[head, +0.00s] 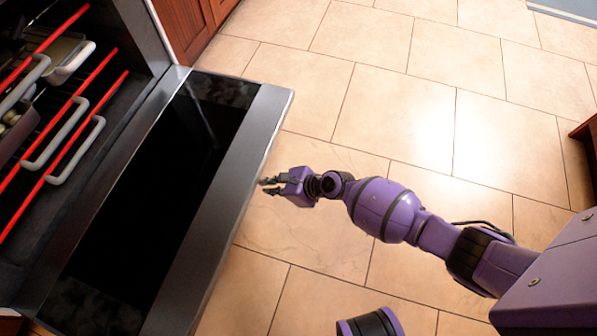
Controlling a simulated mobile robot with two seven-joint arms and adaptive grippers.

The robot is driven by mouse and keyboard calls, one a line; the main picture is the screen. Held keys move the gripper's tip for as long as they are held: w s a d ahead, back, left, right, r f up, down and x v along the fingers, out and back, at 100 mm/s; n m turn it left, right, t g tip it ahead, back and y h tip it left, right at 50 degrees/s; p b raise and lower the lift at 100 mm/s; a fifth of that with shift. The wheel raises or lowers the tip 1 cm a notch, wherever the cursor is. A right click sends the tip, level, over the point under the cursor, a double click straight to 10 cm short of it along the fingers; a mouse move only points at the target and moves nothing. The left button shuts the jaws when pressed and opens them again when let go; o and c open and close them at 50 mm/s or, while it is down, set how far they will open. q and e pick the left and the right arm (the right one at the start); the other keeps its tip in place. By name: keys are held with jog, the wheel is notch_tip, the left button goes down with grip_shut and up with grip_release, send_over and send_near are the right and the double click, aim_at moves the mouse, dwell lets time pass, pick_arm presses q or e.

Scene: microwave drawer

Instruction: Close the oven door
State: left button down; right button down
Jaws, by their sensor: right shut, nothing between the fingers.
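The oven door (157,200) is swung down open, its dark glass panel facing up and its grey metal frame around it. The oven cavity (75,100) shows at the left. My right gripper (266,186) is shut and empty, just to the right of the door's outer edge in the picture. I cannot tell whether it touches the door. My left gripper is not in view.
Inside the oven are racks with red front bars (72,133), grey handles (82,150) and some pans (62,52). Wooden cabinets (187,22) stand beyond the oven. The tiled floor (400,110) is clear around my arm. A wooden furniture edge (588,130) is at the far right.

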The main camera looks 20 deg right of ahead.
jog(key=shift+w+a+r, duration=0.1)
jog(key=shift+w+r, duration=0.1)
jog(key=shift+r, duration=0.2)
